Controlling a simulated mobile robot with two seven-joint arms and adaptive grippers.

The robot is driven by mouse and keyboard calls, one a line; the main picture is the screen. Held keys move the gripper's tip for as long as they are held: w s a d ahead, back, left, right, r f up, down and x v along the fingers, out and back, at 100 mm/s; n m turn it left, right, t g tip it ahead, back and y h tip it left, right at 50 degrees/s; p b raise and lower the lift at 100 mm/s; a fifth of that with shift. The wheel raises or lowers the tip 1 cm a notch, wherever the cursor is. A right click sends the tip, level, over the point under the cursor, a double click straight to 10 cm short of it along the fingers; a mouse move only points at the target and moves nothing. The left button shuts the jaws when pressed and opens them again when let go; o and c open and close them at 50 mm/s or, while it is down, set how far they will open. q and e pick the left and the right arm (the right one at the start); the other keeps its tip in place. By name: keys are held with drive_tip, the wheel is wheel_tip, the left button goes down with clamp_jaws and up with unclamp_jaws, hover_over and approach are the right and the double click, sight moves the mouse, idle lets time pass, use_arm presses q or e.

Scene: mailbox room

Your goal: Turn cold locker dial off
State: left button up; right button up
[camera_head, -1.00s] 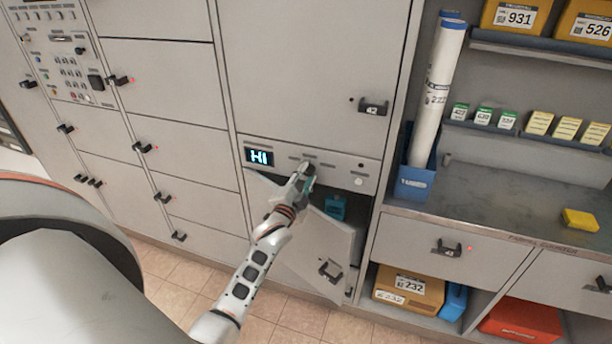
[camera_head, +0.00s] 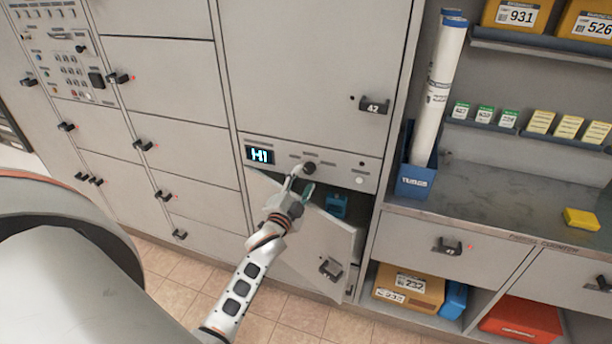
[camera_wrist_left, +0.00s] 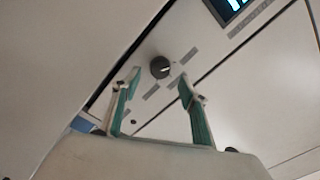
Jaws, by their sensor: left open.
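The cold locker dial (camera_head: 309,168) is a dark round knob on the light grey control strip, right of the lit display (camera_head: 260,155), which reads "HI". In the left wrist view the dial (camera_wrist_left: 160,67) shows a pale mark toward its right side. My left gripper (camera_head: 303,181) is open and empty, just below and left of the dial. In the wrist view its two green-padded fingers (camera_wrist_left: 160,78) are spread on either side of the dial's position, apart from it. The printed labels around the dial are too small to read. My right gripper is not in view.
Below the strip, a locker door (camera_head: 318,245) hangs open, with a teal item (camera_head: 337,205) inside. A blue tube bin (camera_head: 415,181) and a counter (camera_head: 480,190) stand to the right. Closed locker doors fill the left.

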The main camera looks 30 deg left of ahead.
use_arm(q)
drive_tip(key=v, duration=0.8)
